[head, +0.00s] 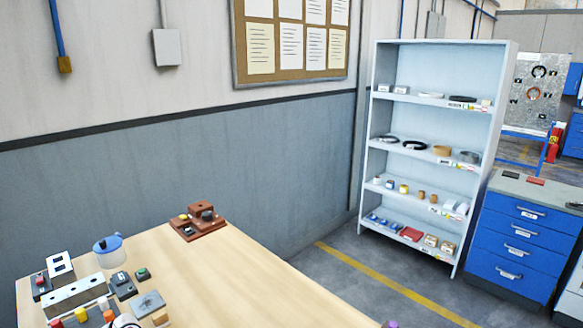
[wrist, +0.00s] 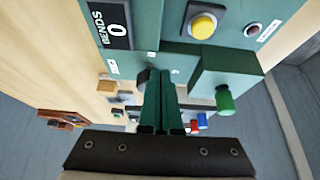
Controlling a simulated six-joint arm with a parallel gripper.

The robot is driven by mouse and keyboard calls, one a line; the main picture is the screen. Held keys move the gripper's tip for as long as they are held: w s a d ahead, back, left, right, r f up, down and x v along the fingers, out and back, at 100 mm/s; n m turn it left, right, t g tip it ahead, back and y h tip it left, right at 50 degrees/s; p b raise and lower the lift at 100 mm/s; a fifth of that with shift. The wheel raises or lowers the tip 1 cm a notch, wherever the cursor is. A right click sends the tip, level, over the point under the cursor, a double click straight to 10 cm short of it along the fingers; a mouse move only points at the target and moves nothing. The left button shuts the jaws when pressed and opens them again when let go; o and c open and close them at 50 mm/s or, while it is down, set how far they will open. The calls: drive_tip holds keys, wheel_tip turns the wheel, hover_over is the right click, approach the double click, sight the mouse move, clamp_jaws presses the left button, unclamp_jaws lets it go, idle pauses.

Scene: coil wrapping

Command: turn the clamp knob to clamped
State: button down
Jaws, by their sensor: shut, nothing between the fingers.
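In the wrist view a green machine (wrist: 180,57) fills the upper part, with a display (wrist: 116,25) reading BENDS 0. A green knob (wrist: 225,101) sticks out of the box on its right side. A small dark part (wrist: 143,76) shows beside my fingers. No readable label shows which of these is the clamp knob, nor its setting. My gripper (wrist: 163,74) points at the machine, its fingers together and empty, left of the green knob and apart from it. My gripper and the green machine do not show in the head view.
The machine also has a yellow button (wrist: 203,25) and a dark red lamp (wrist: 250,30). In the head view the wooden table (head: 225,275) holds a brown device (head: 198,222), a blue-lidded jar (head: 108,252) and several small blocks at left. Its middle is clear. A shelf (head: 437,105) stands behind.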

drive_tip(key=shift+w+a, duration=0.1)
drive_tip(key=shift+w, duration=0.2)
drive_tip(key=shift+w+d, duration=0.1)
drive_tip(key=shift+d, duration=0.15)
idle(0.4)
drive_tip(key=shift+w+d, duration=0.25)
drive_tip(key=shift+d, duration=0.05)
drive_tip(key=shift+w+d, duration=0.2)
drive_tip(key=shift+w, duration=0.1)
drive_tip(key=shift+w, duration=0.15)
drive_tip(key=shift+d, duration=0.1)
